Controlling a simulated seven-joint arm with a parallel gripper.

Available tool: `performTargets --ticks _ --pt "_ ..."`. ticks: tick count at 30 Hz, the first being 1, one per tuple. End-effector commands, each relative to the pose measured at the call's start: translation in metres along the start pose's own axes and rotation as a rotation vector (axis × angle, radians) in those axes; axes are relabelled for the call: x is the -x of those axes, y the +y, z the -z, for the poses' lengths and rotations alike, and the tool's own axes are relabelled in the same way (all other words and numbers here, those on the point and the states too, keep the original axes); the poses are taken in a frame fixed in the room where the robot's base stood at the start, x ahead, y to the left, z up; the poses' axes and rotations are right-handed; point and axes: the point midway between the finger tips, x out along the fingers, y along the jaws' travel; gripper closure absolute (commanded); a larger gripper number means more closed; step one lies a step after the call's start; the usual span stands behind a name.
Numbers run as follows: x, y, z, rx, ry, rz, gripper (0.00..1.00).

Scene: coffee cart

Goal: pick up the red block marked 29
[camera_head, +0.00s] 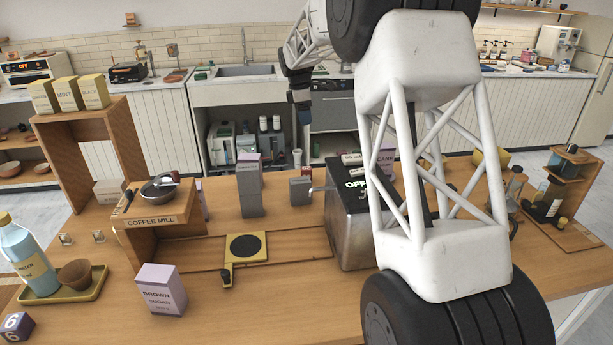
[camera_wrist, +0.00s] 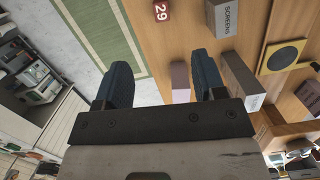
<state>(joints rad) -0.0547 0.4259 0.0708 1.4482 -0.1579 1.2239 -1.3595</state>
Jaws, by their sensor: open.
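The red block marked 29 (camera_wrist: 162,11) lies at the top edge of the wrist view, on the wooden counter close to its far edge. In the head view a small red patch (camera_head: 308,171) behind a grey box appears to be the same block, mostly hidden. My gripper (camera_wrist: 163,70) is open, with two dark blue fingers apart and nothing held between them. The block is beyond the fingertips in the wrist view, apart from them. In the head view my gripper (camera_head: 300,103) hangs beyond the counter's far side, small and dark.
A grey box marked SCREENS (camera_wrist: 226,18) stands beside the red block. A mauve box (camera_wrist: 180,82) and a tall grey box (camera_wrist: 241,78) are near the right finger in the wrist view. A metal machine (camera_head: 350,225) stands right of them. A green mat (camera_wrist: 100,35) lies on the floor.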

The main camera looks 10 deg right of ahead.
Motion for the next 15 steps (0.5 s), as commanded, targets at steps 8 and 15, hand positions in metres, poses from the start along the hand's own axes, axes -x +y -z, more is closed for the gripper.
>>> performTargets --ticks 8,15 --pt "-0.077 -0.001 0.012 0.0 0.0 0.003 0.36" --pt "-0.136 -0.001 0.021 0.0 0.0 0.004 0.36"
